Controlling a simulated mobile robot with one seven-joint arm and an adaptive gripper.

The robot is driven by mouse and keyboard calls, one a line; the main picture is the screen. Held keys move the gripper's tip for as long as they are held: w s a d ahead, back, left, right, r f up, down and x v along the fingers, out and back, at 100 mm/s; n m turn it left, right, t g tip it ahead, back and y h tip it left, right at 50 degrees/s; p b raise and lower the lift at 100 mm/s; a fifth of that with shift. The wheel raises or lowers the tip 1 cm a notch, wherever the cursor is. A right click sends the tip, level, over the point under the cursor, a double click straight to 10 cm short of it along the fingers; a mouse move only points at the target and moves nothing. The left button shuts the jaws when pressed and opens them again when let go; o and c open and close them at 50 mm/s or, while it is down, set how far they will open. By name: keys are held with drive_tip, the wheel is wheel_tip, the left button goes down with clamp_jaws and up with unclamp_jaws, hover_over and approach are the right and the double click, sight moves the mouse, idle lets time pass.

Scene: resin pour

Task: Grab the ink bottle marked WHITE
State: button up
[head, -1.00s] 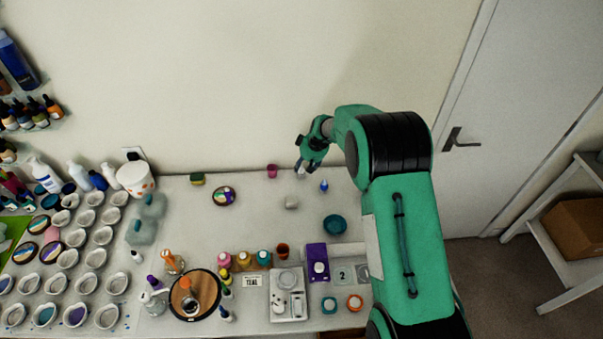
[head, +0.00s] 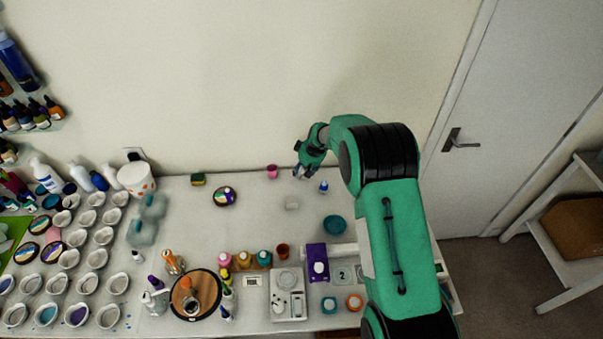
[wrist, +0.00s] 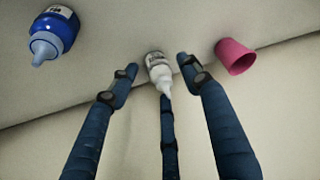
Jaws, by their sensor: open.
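A small white bottle (wrist: 158,68) with a pale nozzle shows in the wrist view, between the spread fingers of my gripper (wrist: 157,76). Its label has dark print too small to read. My gripper is open, and a gap shows between the bottle and the side fingers. In the head view my gripper (head: 305,172) hangs over the back of the table near the wall and mostly hides the white bottle.
A blue bottle (wrist: 56,33) stands close by, also seen in the head view (head: 323,187). A pink cup (wrist: 236,57) is on the other side. A white block (head: 292,203) and teal dish (head: 335,225) lie nearer. Table left of the pink cup is fairly clear.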

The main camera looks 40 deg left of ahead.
drive_tip(key=shift+x, duration=0.85)
drive_tip(key=c, duration=1.1)
